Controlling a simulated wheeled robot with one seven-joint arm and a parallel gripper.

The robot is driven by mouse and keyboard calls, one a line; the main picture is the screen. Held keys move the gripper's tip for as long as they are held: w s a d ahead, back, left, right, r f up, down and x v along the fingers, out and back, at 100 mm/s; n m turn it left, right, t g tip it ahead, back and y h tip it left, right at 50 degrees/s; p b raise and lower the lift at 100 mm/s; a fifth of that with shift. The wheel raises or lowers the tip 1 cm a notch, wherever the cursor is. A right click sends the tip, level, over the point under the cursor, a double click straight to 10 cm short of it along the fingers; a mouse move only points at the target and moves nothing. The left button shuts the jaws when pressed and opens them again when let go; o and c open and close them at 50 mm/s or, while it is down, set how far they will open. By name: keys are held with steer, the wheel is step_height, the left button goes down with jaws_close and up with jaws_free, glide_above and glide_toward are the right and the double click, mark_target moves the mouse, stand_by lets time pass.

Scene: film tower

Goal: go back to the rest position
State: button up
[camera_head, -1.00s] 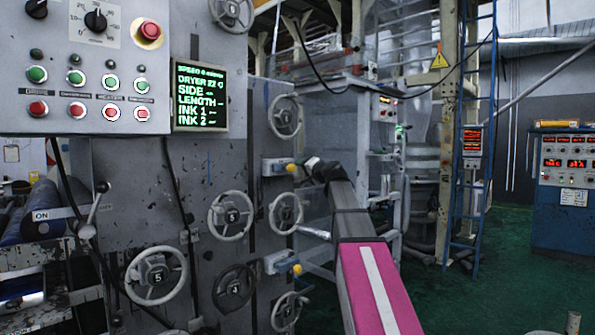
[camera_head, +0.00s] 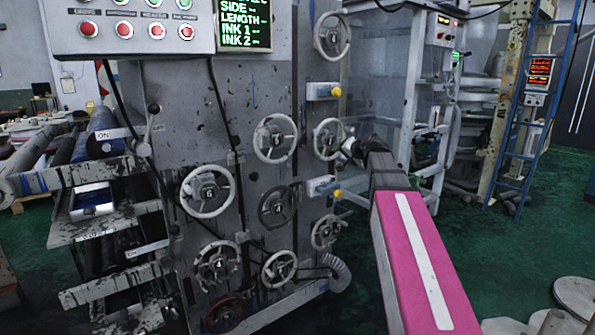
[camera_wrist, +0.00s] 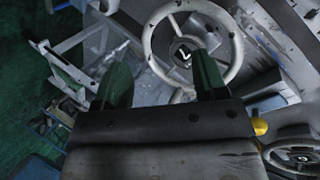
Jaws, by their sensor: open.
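My gripper (camera_head: 347,150) is at the front of the grey printing machine (camera_head: 235,100), at the right edge of a white handwheel (camera_head: 318,138) in the head view. A handwheel (camera_wrist: 151,35) lies beyond the fingertips there. I cannot tell whether the fingers touch it. My arm reaches in from the lower right.
Several more handwheels (camera_head: 207,212) and two yellow knobs (camera_head: 336,91) stick out of the machine face. A control panel (camera_head: 130,45) overhangs at upper left. A blue ladder (camera_head: 530,110) stands at right. Green floor (camera_head: 500,250) is open on the right, with round discs (camera_head: 577,297) low down.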

steer(key=s+f+n+g+h, duration=0.1)
steer(key=s+f+g, duration=0.2)
steer(key=s+f, duration=0.55)
steer(key=s+a+f+n+g+h, duration=0.1)
steer(key=s+f+g+h, duration=0.2)
steer(key=f, duration=1.1)
steer(key=s+f+n+g, duration=0.1)
steer(key=s+f+g, duration=0.1)
steer(key=s+f, duration=0.7)
steer(key=s+d+f+n+g+h, duration=0.1)
steer(key=s+f+g+h, duration=0.1)
steer(key=s+f, duration=0.6)
step_height(320, 180, down, 3)
steer(key=shift+d+g, duration=0.2)
steer(key=shift+g, duration=0.7)
